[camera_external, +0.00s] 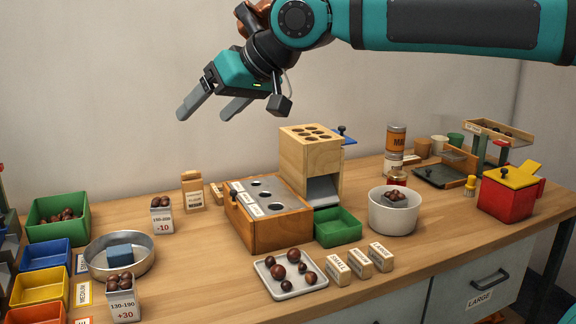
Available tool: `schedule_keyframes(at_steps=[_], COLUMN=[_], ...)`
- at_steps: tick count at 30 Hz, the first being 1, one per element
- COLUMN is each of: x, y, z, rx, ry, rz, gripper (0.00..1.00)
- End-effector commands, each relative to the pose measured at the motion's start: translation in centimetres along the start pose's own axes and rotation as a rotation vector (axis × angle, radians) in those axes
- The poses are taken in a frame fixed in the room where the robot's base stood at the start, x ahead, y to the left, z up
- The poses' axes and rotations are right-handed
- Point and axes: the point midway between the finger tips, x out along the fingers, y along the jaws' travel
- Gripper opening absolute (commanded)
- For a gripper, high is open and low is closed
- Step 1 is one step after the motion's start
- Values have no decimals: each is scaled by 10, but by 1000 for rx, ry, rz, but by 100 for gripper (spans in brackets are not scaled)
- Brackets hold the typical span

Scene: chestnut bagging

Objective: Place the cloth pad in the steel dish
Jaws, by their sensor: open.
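The cloth pad (120,255) is a small blue block. It lies inside the round steel dish (146,267) at the left of the table. My gripper (205,112) is high above the table, up and to the right of the dish. Its two fingers are spread apart, point down and left, and hold nothing. The pad and the gripper are well apart.
A paper bag of chestnuts (122,300) stands in front of the dish, and another (161,217) behind it to the right. Green (75,231), blue (42,262) and yellow (40,292) bins line the left. A wooden sorting box (270,233) stands mid-table.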

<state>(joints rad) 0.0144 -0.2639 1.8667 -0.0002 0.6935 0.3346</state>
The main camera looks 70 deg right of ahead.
Motion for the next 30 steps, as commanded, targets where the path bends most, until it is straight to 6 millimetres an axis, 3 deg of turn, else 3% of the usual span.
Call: schedule_keyframes(at_steps=[3, 15, 24, 30], x=[-35, -128, -184, -205], y=[4, 24, 43, 53], z=[16, 79, 137, 166], rx=[-39, -173, -268, -312], ry=[77, 340, 539, 635], rz=[-27, -93, -120, -126], gripper=[77, 77, 77, 77])
